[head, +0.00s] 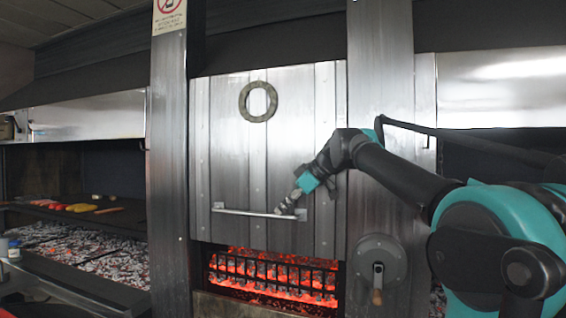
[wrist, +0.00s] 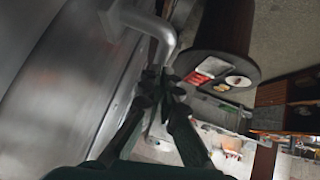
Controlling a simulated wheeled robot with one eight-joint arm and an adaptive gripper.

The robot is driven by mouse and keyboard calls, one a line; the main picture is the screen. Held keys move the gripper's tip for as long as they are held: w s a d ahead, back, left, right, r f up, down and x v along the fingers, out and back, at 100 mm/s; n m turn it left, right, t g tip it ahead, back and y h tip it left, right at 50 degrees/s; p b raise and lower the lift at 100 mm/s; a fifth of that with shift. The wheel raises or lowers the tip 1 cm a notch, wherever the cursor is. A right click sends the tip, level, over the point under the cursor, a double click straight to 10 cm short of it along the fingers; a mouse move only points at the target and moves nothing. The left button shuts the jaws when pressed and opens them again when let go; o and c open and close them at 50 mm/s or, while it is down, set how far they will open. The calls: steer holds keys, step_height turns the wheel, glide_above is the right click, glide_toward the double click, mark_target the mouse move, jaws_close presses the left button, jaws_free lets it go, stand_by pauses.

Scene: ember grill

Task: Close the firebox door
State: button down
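The firebox door (head: 230,150) is a riveted steel panel between two steel posts in the head view. A gap below its lower edge shows glowing embers (head: 275,280) behind a black grate. A horizontal bar handle (head: 245,212) crosses the lower part of the door. My gripper (head: 286,209) is at the handle's right end. In the wrist view, the handle (wrist: 158,27) bends and runs behind the fingertips of my gripper (wrist: 160,84), which are closed together around the bar; the fingers hide part of it.
A round plate with a wooden-tipped crank (head: 377,275) is on the right post. Shelves at left hold yellow and red food (head: 82,207) above an ash-covered bed (head: 80,250).

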step_height(320, 180, down, 19)
steer(key=shift+s, duration=0.15)
stand_by(0.4)
